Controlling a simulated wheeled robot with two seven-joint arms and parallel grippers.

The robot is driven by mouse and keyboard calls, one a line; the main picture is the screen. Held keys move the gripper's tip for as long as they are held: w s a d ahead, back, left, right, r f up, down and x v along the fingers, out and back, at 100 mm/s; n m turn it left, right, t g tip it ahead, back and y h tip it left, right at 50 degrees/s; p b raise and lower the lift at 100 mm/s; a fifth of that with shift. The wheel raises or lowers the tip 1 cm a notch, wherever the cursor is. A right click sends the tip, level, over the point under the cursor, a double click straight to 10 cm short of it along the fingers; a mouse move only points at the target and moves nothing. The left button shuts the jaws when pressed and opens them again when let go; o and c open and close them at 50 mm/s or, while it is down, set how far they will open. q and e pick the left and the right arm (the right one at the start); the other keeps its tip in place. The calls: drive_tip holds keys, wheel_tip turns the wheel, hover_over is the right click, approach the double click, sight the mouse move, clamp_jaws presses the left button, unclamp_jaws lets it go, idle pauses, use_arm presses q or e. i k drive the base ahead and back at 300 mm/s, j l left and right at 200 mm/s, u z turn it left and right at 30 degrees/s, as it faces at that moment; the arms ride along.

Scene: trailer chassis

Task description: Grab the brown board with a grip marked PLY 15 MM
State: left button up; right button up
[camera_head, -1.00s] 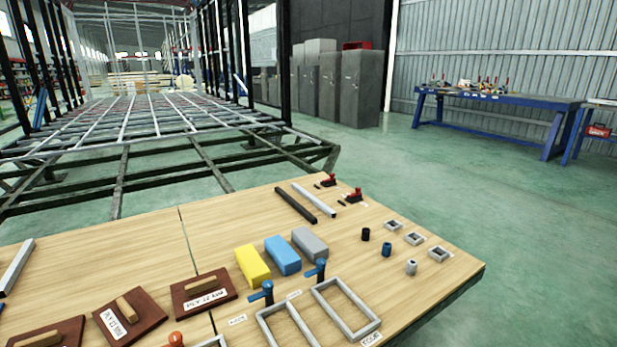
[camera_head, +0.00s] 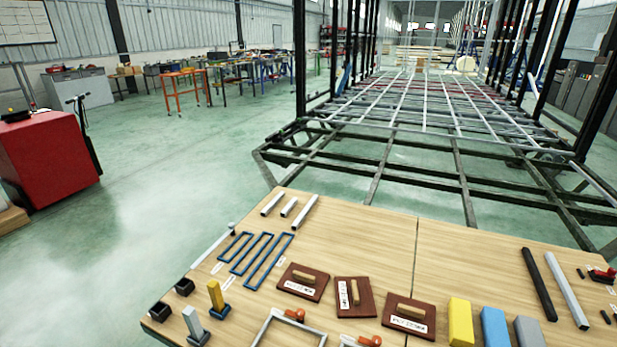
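Three brown boards, each with a light wooden grip and a white label, lie in a row on the table (camera_head: 470,275). The left board (camera_head: 316,274) has its label along its lower edge. The middle board (camera_head: 367,300) is turned, with its label along its left side. The right board (camera_head: 426,311) has its label along its lower edge. The lettering is too small for me to tell which one reads PLY 15 MM. Neither of my grippers is in view.
Blue frames (camera_head: 270,262) lie left of the boards. A grey frame (camera_head: 268,320) and orange-handled parts (camera_head: 294,314) lie in front. Yellow (camera_head: 460,322), blue (camera_head: 494,328) and grey blocks stand to the right. A trailer chassis (camera_head: 440,150) stands behind the table.

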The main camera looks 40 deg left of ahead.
sight(302, 282)
drive_tip(key=u, duration=1.45)
drive_tip(key=i+j+z, duration=0.15)
drive_tip(key=j+z, duration=0.75)
drive_tip(key=i+j, duration=0.05)
drive_tip(key=j, duration=0.05)
